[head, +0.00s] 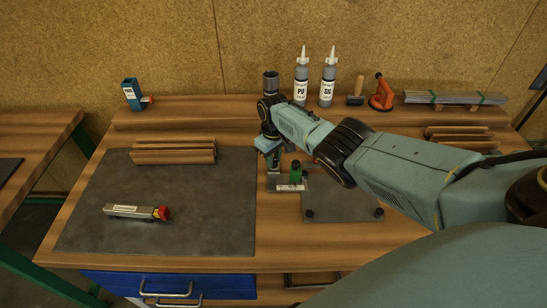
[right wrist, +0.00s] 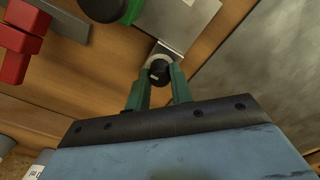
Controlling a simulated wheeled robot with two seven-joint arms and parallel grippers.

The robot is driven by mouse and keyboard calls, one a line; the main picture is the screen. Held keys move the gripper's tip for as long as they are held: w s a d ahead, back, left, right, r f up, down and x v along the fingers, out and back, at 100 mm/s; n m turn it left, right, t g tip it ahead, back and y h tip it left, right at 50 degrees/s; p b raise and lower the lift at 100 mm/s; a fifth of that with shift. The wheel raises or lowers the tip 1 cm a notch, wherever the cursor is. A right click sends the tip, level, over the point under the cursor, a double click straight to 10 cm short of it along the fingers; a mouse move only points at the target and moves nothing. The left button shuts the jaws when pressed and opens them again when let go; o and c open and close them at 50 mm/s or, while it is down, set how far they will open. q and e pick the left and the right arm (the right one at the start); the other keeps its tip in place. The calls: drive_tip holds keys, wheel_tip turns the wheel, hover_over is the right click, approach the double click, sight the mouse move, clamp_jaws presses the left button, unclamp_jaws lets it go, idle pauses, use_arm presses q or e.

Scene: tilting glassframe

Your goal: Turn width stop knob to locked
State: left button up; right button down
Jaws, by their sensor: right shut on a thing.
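The width stop knob (right wrist: 159,72) is a small black knob with a light mark, set on a pale round disc at the end of a metal plate (right wrist: 180,22). My right gripper (right wrist: 157,82) has its green fingers on either side of the knob, shut on it. In the head view my right gripper (head: 274,163) points down at the left end of the metal fixture (head: 290,185), and the knob is hidden there. A green knob (head: 295,172) stands on the fixture just right of the gripper. My left gripper is in neither view.
A dark mat (head: 90,225) holds wooden strips (head: 173,151) and a metal tool with a red end (head: 137,212). A grey plate (head: 343,203) with black knobs lies right of the fixture. Bottles (head: 327,86) and an orange suction tool (head: 381,94) stand on the back ledge.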

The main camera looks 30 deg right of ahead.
drive_tip(key=c, duration=1.2)
unclamp_jaws()
drive_tip(key=shift+c, duration=0.2)
wheel_tip(320, 180, up, 6)
drive_tip(key=p, duration=0.2)
drive_tip(key=shift+p, duration=0.4)
wheel_tip(320, 180, up, 8)
drive_tip(key=shift+f+p, duration=0.25)
drive_tip(key=shift+p, duration=0.2)
drive_tip(key=shift+f, duration=0.1)
